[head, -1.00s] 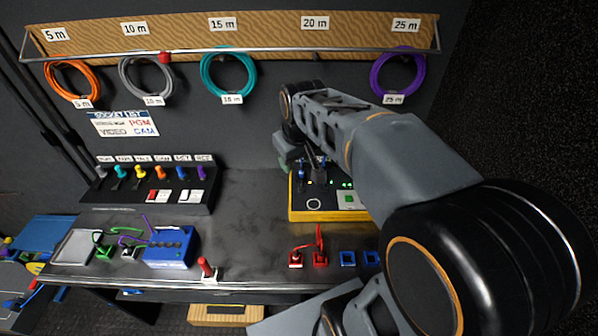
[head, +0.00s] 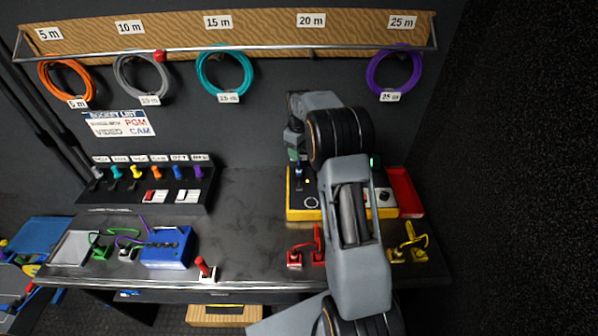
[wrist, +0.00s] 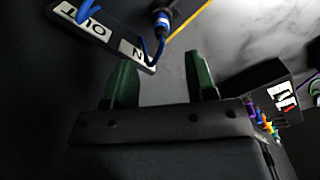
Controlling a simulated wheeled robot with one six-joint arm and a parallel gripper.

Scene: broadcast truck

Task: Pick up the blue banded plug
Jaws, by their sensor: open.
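The blue banded plug (wrist: 162,18) is in the wrist view near the top, dark and grey with a blue band and a blue cable by it. It is beside a white label reading OUT and IN, seen upside down. In the head view a small blue piece, likely this plug (head: 298,172), stands on the yellow-edged panel box (head: 302,214). My gripper (wrist: 161,78) has its two green fingers apart with nothing between them. The plug is beyond the fingertips, roughly in line with the gap. In the head view my gripper (head: 294,150) is above the box, mostly hidden by my arm.
A rack of coloured plugs (head: 145,190) stands at the left. A blue box (head: 167,248), red plugs (head: 318,245), yellow plugs (head: 409,245) and a red tray (head: 403,190) are on the bench. The bench middle (head: 245,215) is clear. Cable coils hang behind.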

